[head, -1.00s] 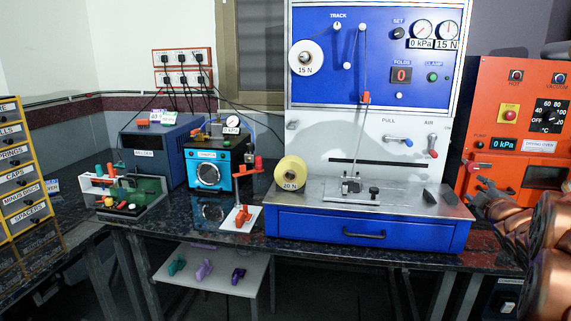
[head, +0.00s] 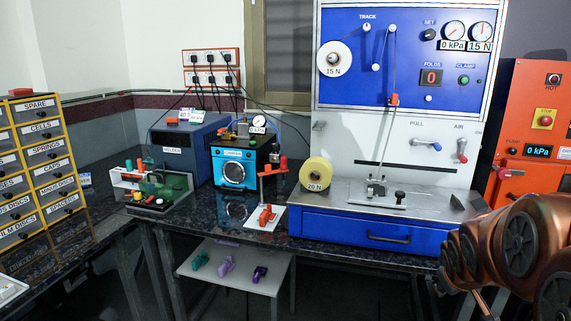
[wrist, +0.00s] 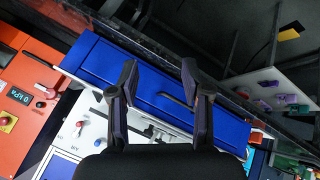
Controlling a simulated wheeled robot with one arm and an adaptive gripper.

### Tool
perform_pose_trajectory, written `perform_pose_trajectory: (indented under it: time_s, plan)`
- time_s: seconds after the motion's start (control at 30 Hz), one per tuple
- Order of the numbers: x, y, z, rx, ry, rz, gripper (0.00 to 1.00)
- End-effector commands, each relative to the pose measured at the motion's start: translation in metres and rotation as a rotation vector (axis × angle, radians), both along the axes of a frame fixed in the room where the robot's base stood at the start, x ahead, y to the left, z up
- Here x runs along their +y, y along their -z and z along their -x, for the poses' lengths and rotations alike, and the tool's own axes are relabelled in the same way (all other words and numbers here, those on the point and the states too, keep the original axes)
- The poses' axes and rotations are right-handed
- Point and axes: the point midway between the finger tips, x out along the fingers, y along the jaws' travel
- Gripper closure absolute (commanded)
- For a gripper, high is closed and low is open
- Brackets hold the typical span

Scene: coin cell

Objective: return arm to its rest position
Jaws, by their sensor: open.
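My gripper (wrist: 160,85) shows in the wrist view with its two dark fingers spread apart and nothing between them. Past the fingers lies the blue drawer front (wrist: 150,95) of the winding machine, seen tilted. In the head view my copper-coloured arm is at the lower right, in front of the right end of the winding machine (head: 400,60) and the orange drying oven (head: 535,75). The gripper's fingertips cannot be made out in the head view.
A black bench (head: 110,220) carries a blue welder (head: 188,140), a crimper (head: 235,170) and a small red-topped stand (head: 266,225). A yellow labelled drawer cabinet (head: 48,150) stands at left. A low shelf (head: 240,285) holds several coloured pieces. The floor before the bench looks clear.

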Motion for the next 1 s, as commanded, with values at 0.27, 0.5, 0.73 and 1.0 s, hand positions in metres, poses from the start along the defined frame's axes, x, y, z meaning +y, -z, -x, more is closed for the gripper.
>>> perform_pose_trajectory:
  time_s: [0.27, 0.5, 0.73, 1.0]
  plan:
    - [0.110, 0.042, 0.114, 0.304, 0.108, -0.236, 0.52]
    - [0.174, 0.057, 0.207, 0.544, 0.169, -0.350, 0.52]
    - [0.209, 0.057, 0.273, 0.712, 0.199, -0.401, 0.52]
    - [0.215, 0.021, 0.284, 0.735, 0.206, -0.412, 0.52]
